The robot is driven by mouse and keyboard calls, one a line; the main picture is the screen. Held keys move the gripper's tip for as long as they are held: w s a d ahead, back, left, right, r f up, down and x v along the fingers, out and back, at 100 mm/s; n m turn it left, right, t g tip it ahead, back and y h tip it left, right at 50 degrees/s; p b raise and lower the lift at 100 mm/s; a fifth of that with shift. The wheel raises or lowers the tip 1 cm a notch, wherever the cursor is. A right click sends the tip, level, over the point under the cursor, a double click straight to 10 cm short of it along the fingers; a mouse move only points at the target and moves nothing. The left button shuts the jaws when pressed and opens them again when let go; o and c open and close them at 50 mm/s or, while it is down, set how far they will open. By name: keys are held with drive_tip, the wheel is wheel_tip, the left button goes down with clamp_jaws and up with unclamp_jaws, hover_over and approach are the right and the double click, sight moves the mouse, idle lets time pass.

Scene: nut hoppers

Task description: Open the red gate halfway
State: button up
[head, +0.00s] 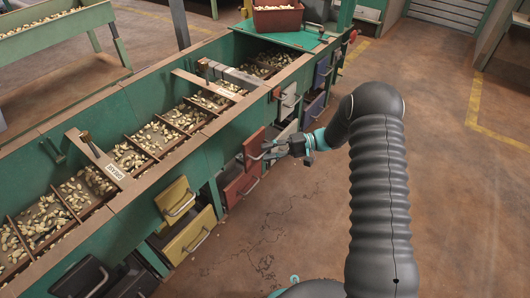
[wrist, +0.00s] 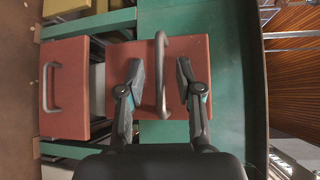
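The red gate (head: 254,146) is an upright panel on the green bench's side, with a metal bar handle that shows in the wrist view (wrist: 161,75). The wrist view also shows the gate's red face (wrist: 185,50). My gripper (head: 268,152) is in front of this gate. In the wrist view my gripper (wrist: 158,75) is open, with one finger on each side of the handle and a gap to it on both sides. The fingers hide part of the red face. How far the gate stands open is hard to tell.
A red drawer (head: 238,187) with its own handle sits below the gate, also seen in the wrist view (wrist: 65,112). Open floor (head: 460,180) lies on the right.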

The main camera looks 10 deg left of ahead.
drive_tip(key=v, duration=1)
drive_tip(key=shift+d, duration=0.2)
drive_tip(key=s+d+f+m+h, duration=0.1)
drive_tip(key=s+f+m+h, duration=0.2)
drive_tip(key=f, duration=0.3)
drive_tip(key=s+d+r+m+h, duration=0.1)
drive_tip(key=s+d+r+h, duration=0.15)
drive_tip(key=s, duration=0.35)
drive_tip(key=s+d+r+t+h+p, duration=0.2)
drive_tip(key=s+d+r+t+h, duration=0.1)
drive_tip(key=s+r, duration=0.5)
drive_tip(key=s+d+r+n+t+h+p, duration=0.1)
drive_tip(key=s+d+r+t+h+p, duration=0.1)
drive_tip(key=s+r, duration=0.6)
drive_tip(key=s+d+r+n+t+h+p, duration=0.1)
drive_tip(key=s+d+r+t+h, duration=0.3)
drive_tip(key=s+r, duration=0.5)
wheel_tip(320, 180, up, 9)
drive_tip(key=shift+d+f+t+h+p, duration=0.15)
drive_tip(key=shift+d+t+h+p, duration=0.2)
drive_tip(key=shift+t+h+p, duration=0.3)
drive_tip(key=shift+s, duration=0.1)
